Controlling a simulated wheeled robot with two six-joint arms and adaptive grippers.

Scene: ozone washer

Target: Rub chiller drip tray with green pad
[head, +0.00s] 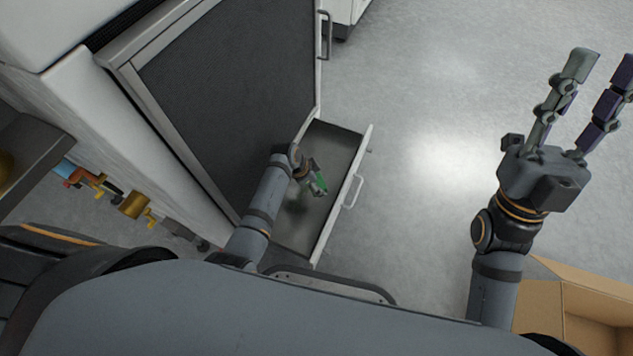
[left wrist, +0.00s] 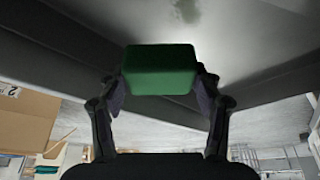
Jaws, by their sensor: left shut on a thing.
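The chiller drip tray (head: 329,143) is a pulled-out, grey, shallow drawer with a pale front and a handle, below the dark chiller panel. My left gripper (head: 313,181) is over the inside of the tray and shut on the green pad (head: 320,187). In the left wrist view the green pad (left wrist: 160,72) is held between both fingers, with the grey tray surface (left wrist: 240,30) beyond it. I cannot tell whether the pad touches the tray. A dark greenish smudge (left wrist: 188,10) shows on that surface. My right gripper (head: 600,72) is open and empty, away over the floor.
The chiller (head: 230,80) stands at the left, with valves and pipe fittings (head: 132,205) low on its side. An open cardboard box (head: 575,305) is at the lower right. The grey floor (head: 430,130) right of the tray is clear.

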